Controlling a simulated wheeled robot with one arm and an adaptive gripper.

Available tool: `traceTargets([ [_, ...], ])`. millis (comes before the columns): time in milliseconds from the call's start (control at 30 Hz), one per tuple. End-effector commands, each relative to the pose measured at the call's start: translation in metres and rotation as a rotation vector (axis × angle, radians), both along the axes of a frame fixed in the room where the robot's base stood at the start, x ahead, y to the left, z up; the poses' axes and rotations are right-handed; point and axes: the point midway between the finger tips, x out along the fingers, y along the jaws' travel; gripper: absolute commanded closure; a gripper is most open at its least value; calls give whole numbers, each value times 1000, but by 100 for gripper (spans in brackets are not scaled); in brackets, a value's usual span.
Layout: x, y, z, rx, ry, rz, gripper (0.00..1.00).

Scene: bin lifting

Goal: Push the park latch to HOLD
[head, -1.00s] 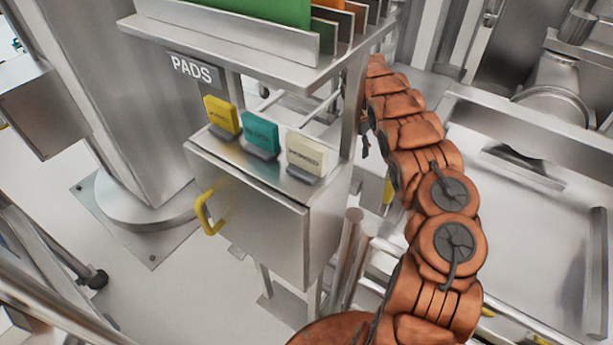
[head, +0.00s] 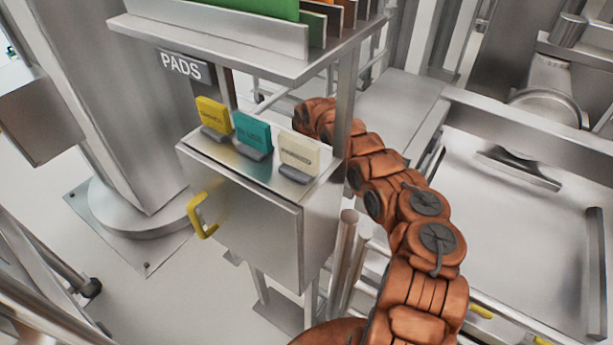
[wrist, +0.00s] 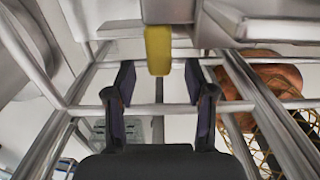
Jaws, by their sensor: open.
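In the wrist view my gripper (wrist: 157,88) is open, with its two dark fingers spread apart and nothing between the tips. A yellow block-like piece (wrist: 158,50) hangs under a grey part, centred at the top of the view, just ahead of the fingertips and between them in the picture. It may be the park latch, but no HOLD marking is readable. I cannot tell whether any finger touches it. In the head view my arm bends leftward behind the pads cabinet, and my gripper is hidden there.
In the wrist view, metal rails (wrist: 50,140) flank my gripper, with yellow mesh (wrist: 278,135) at right.

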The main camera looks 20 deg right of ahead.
Motion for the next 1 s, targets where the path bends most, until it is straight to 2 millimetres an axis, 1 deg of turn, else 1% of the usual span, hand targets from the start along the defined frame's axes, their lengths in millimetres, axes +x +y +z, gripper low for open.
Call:
traceTargets([
  [100, 0, 0, -10, 0, 0, 0, 46],
  [200, 0, 0, -15, 0, -1, -1, 46],
  [567, 0, -1, -19, -2, -2, -2, 46],
  [1000, 0, -1, -19, -1, -2, -2, 92],
])
